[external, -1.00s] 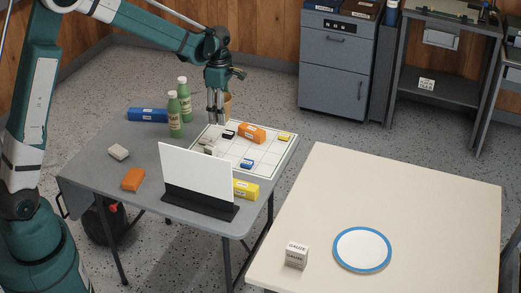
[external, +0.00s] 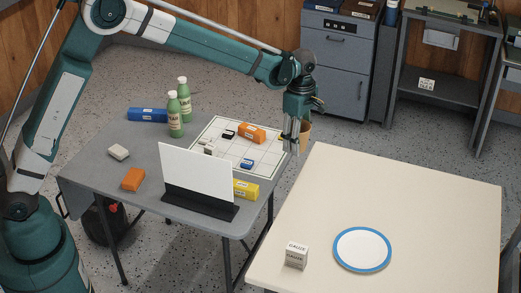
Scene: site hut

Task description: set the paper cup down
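The paper cup (external: 305,132) is tan and partly hidden behind the fingers of my gripper (external: 291,148). My gripper points down and is shut on the cup, holding it up near the right edge of the grey table (external: 130,211). In the picture it shows over the gap between the grey table and the cream table (external: 400,190). The cup's height is hard to tell from this one view. It looks roughly upright.
The grid board (external: 266,165) carries several small blocks. A white upright panel (external: 198,176), green bottles (external: 179,110) and a blue box (external: 147,115) stand on the grey table. The cream table holds a blue-rimmed plate (external: 340,263) and a gauze box (external: 295,256); the rest is bare.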

